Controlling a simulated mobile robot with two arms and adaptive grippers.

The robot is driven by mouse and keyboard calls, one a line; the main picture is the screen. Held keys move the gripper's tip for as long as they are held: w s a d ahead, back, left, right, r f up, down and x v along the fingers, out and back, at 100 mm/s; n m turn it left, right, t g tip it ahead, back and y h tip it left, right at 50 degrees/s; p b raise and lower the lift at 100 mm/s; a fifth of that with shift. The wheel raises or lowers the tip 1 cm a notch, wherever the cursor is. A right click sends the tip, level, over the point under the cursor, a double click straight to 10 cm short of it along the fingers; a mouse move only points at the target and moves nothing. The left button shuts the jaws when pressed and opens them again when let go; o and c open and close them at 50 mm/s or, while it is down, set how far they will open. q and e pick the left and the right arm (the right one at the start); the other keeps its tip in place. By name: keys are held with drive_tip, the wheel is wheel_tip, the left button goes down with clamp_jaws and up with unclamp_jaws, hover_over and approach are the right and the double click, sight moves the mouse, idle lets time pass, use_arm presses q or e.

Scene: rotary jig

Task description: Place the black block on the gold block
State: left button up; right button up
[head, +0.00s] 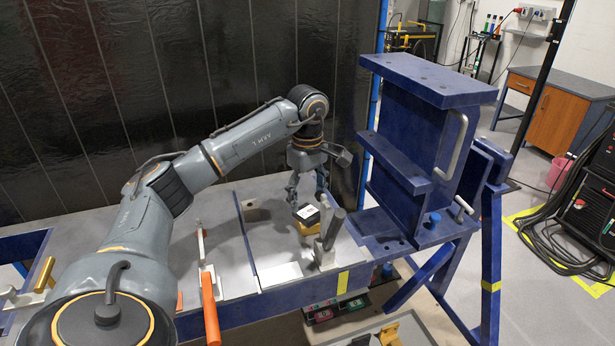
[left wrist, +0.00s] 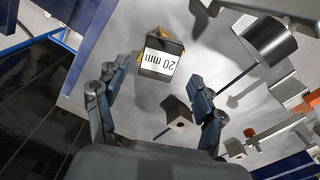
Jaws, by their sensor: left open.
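The black block (head: 306,213) has a white top face and sits on top of the gold block (head: 309,227) on the grey table. In the left wrist view the black block (left wrist: 161,60) shows its "20 mm" label, with slivers of the gold block (left wrist: 141,52) behind its edges. It looks slightly turned relative to the gold block. My left gripper (head: 307,192) is open, pointing down just above and behind the black block. In the left wrist view its two fingers (left wrist: 152,82) are spread wide, with the block beyond their tips and nothing held. My right gripper is out of view.
A grey clamp post (head: 333,230) stands close to the right of the blocks. A tall blue fixture (head: 413,150) rises further right. An orange-handled clamp (head: 209,300) is at the front left. The grey table (head: 262,238) left of the blocks is mostly clear.

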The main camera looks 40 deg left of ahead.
sight(308, 212)
use_arm(q)
wheel_tip(308, 212, up, 8)
drive_tip(key=shift+r, duration=0.2)
drive_tip(key=shift+r, duration=0.1)
idle(0.5)
